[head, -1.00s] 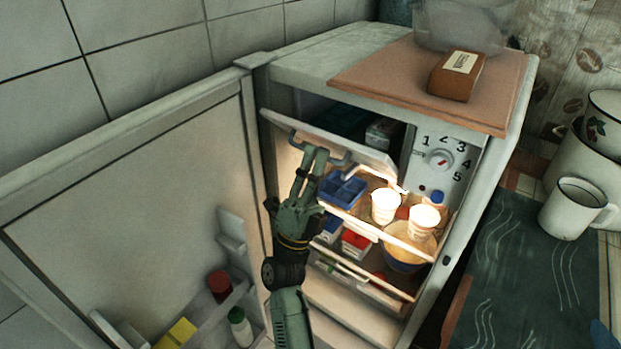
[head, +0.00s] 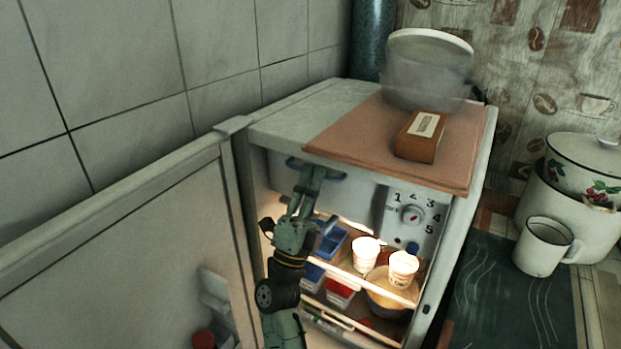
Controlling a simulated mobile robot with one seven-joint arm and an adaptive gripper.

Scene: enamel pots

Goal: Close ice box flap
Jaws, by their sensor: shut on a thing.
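The ice box flap (head: 350,201) is a pale panel at the top inside the open fridge (head: 464,205), left of the numbered dial panel. It stands about upright, and the compartment behind it is hidden. A blue-grey handle (head: 333,178) is on its front. My gripper (head: 311,178) reaches up from below and is shut on this handle. The fingers cover part of the handle, so the exact grip is hard to see.
The fridge door (head: 120,250) stands wide open at left. White cups (head: 403,268) and blue trays (head: 330,243) sit on the lit shelf below the flap. A brown box (head: 418,145) and a clear container (head: 425,80) are on top. An enamel mug (head: 542,246) stands at right.

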